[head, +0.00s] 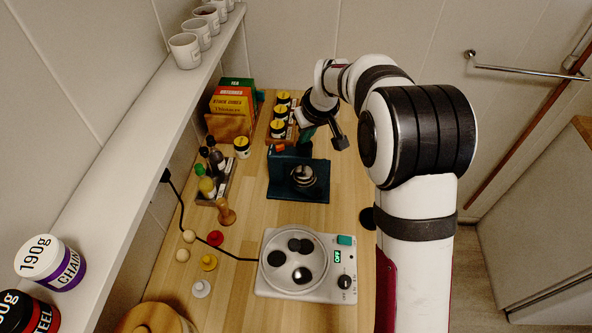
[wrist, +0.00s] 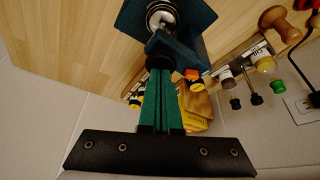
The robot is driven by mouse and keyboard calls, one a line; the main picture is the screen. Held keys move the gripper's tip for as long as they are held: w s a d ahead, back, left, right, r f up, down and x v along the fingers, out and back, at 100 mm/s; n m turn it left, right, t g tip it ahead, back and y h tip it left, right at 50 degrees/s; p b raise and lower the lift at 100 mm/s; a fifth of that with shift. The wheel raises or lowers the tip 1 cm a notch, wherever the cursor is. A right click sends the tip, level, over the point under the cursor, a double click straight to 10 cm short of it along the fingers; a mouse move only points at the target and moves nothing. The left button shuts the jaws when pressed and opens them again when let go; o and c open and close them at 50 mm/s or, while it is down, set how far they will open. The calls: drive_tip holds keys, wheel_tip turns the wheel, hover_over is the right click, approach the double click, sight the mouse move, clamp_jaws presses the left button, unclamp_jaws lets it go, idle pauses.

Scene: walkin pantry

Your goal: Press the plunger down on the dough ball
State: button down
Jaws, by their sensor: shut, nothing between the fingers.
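A dark blue press (head: 284,188) with a flat base and an upright back stands on the wooden counter. A shiny metal round part (head: 303,176), which seems to be the plunger, sits over its base; it also shows in the wrist view (wrist: 162,14). I cannot make out a dough ball under it. My gripper (head: 305,146) is at the back of the press, near its top. In the wrist view its green fingers (wrist: 161,68) are together and empty, with the tips close to the blue press arm (wrist: 172,47). I cannot tell whether they touch it.
A hot plate (head: 263,285) with dark discs stands in front. Bottles in a caddy (head: 220,187), a wooden stamp (head: 226,213) and pale balls (head: 188,236) are left. Books (head: 235,97) and a jar rack (head: 280,130) stand behind. A shelf (head: 150,135) runs along the left.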

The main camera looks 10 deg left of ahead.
drive_tip(key=shift+r, duration=3.1)
drive_tip(key=s+d+r+m+g, duration=0.1)
drive_tip(key=s+d+r+m, duration=0.15)
drive_tip(key=s, duration=0.55)
drive_tip(key=s+d+r+m+g, duration=0.15)
drive_tip(key=s+d, duration=0.25)
drive_tip(key=s, duration=0.4)
drive_tip(key=s+d+f+m+g, duration=0.1)
drive_tip(key=s+f+m, duration=0.1)
drive_tip(key=s, duration=0.9)
drive_tip(key=s+d+f+m, duration=0.2)
drive_tip(key=s+m, duration=0.3)
drive_tip(key=s, duration=0.6)
drive_tip(key=shift+s+d+f+m+g, duration=0.2)
drive_tip(key=shift+s+m+g, duration=0.1)
drive_tip(key=shift+s+g, duration=0.1)
